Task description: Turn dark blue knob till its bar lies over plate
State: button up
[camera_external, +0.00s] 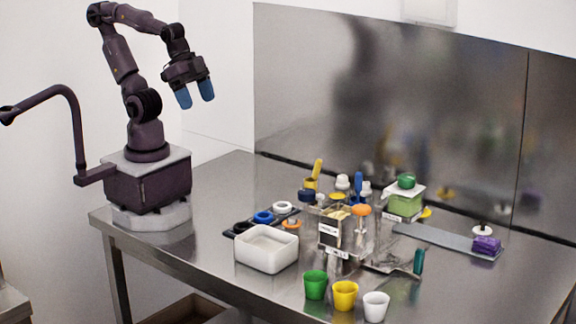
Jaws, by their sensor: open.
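My gripper (195,94) has two blue fingers, spread apart and empty. It hangs high at the left, well above the table and far from the small machine. A dark blue rounded piece (306,195), which looks like the knob, sits at the machine's back left, below a yellow handle. Its bar and the plate are too small to make out, so I cannot tell how the bar lies. The small metal machine (331,228) stands mid-table with white labels on its front.
A white tub (267,248) and a dark rack with coloured rings (264,217) stand left of the machine. Green (316,284), yellow (345,295) and white (376,306) cups stand in front. A green-lidded container (405,200) is behind right. The table's left end is clear.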

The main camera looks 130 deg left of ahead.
jog(key=w+a+f+g, duration=0.4)
jog(key=w+a+f, duration=0.1)
jog(key=w+a, duration=0.3)
jog(key=m+g, duration=0.1)
jog(key=m, duration=0.8)
send_over(306, 190)
notch_tip(306, 190, down, 8)
notch_tip(306, 190, down, 13)
jog(key=shift+w+d+r, duration=0.1)
jog(key=shift+r, duration=0.1)
jog(key=c, duration=0.9)
